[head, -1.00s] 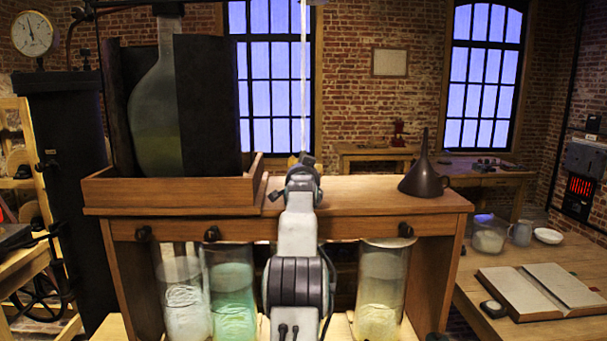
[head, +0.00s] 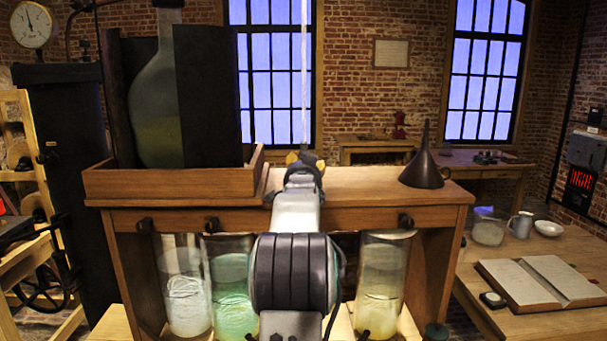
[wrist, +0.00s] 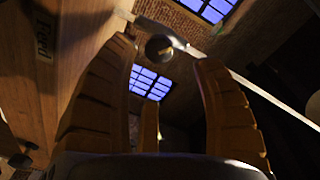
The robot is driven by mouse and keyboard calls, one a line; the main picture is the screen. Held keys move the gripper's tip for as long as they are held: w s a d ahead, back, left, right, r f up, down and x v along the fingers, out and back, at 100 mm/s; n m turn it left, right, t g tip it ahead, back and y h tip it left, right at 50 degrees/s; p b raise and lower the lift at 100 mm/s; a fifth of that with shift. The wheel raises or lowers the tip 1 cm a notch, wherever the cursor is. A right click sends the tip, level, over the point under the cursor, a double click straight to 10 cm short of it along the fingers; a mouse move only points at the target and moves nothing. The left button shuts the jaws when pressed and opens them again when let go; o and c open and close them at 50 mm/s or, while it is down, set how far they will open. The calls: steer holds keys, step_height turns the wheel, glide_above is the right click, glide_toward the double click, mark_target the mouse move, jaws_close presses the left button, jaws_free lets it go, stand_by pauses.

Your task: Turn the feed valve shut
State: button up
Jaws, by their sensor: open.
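My gripper (head: 304,158) is at the rear middle of the wooden stand, at the foot of a thin upright glass tube (head: 304,75). A dark round knob on a pale metal fitting, apparently the feed valve (wrist: 158,47), shows between and beyond the fingertips, with no clear contact. A plate reading "Feed" (wrist: 43,36) is on the wood at left. In the head view my arm hides the valve, and I cannot tell how far it is turned.
A large flask (head: 158,110) between dark panels stands in a wooden tray (head: 170,188) at left. A dark funnel (head: 425,170) stands at right on the stand top. Glass jars (head: 230,280) stand below, behind black taps (head: 405,221). A side table with an open book (head: 520,285) is at right.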

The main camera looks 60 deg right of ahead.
steer(key=shift+v, duration=1.9)
